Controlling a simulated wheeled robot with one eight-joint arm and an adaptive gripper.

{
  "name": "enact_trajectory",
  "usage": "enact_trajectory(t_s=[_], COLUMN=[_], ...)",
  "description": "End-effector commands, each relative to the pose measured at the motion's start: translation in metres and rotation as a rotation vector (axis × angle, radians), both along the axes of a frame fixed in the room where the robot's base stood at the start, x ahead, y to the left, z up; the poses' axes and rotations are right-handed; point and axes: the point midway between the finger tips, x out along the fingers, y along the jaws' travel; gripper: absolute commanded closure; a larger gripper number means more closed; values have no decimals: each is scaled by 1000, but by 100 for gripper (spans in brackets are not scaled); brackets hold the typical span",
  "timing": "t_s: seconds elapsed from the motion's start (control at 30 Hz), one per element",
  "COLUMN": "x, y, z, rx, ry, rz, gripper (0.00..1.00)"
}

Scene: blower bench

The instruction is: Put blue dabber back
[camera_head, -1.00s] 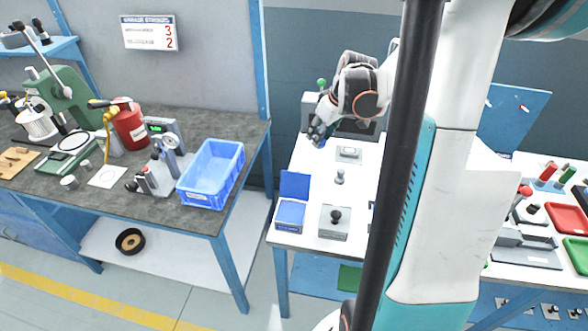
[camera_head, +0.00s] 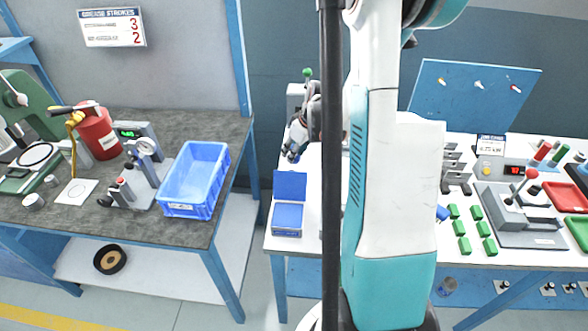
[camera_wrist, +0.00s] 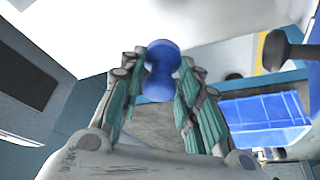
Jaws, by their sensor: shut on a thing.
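My gripper (camera_head: 290,152) is at the left part of the white table in the head view, partly behind my own arm. In the wrist view my gripper (camera_wrist: 160,95) is shut on the blue dabber (camera_wrist: 161,72), whose rounded end sticks out between the fingers. In the head view only a small dark blue bit shows at the fingertips. A red dabber (camera_head: 543,151) and a green dabber (camera_head: 559,154) stand upright at the far right of the white table.
An open blue pad box (camera_head: 288,216) sits at the table's left front. A blue bin (camera_head: 194,180) stands on the grey bench, across a gap. Green blocks (camera_head: 465,245) and a lever press (camera_head: 525,205) are at right. My arm hides the table's middle.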

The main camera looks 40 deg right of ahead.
Motion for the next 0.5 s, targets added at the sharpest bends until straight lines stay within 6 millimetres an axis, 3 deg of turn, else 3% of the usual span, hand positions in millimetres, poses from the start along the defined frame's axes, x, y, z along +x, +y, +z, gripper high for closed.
enact_trajectory(t_s=[0.1, 0.33, 0.5], x=[0, 0, 0], y=[0, 0, 0], z=[-17, -30, -56], rx=[0, 0, 0], ry=[0, 0, 0], rz=[0, 0, 0], gripper=[92, 92, 92])
